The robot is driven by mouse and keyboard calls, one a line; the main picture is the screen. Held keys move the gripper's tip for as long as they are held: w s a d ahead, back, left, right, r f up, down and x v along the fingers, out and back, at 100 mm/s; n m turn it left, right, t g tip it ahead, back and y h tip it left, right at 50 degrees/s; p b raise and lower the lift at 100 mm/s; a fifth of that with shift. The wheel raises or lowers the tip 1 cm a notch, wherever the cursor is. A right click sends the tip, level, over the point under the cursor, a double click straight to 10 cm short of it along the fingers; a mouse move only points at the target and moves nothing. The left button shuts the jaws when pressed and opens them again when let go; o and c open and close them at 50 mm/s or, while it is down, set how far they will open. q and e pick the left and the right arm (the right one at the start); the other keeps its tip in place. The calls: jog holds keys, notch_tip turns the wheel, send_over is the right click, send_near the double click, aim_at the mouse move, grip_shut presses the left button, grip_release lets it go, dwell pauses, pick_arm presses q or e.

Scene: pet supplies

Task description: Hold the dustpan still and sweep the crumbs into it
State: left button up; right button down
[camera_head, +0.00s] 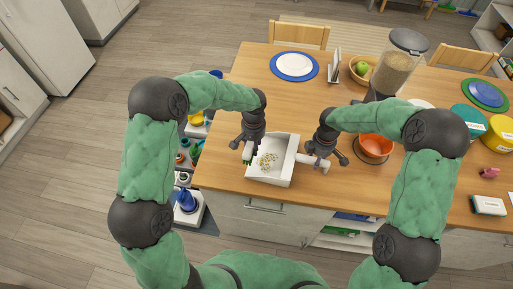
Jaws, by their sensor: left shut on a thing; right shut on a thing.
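The white dustpan (284,172) lies near the front edge of the wooden table, its handle (322,164) pointing right. My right gripper (317,160) is shut on this handle. Many small tan crumbs (266,161) lie in a cluster on the dustpan's floor, toward its left side. My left gripper (249,146) is at the dustpan's left side, shut on a small white and green thing, seemingly the brush (247,154). The gripper hides most of it, and I cannot tell whether it touches the dustpan.
An orange bowl (375,146) stands close right of my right gripper. A food dispenser (391,72) and a wooden bowl with a green apple (361,68) are behind. A blue-rimmed plate (294,66) lies at the back. Table space behind the dustpan is clear.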

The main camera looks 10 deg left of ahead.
pick_arm(q)
jog(key=shift+r, duration=0.1)
pick_arm(e)
jog(key=shift+s+f, duration=0.35)
jog(key=shift+f, duration=0.05)
pick_arm(q)
jog(key=w+a+r, duration=0.1)
jog(key=a+r, duration=0.2)
jog(key=a, duration=0.9)
jog(key=shift+w, duration=0.1)
pick_arm(e)
jog(key=c, duration=0.7)
grip_release()
jog(key=shift+o, duration=0.4)
jog(key=shift+w, duration=0.2)
jog(key=shift+r, duration=0.2)
jog(key=shift+w+r, duration=0.1)
jog(key=shift+r, duration=0.15)
notch_tip(320, 180, up, 12)
jog(key=shift+f, duration=0.25)
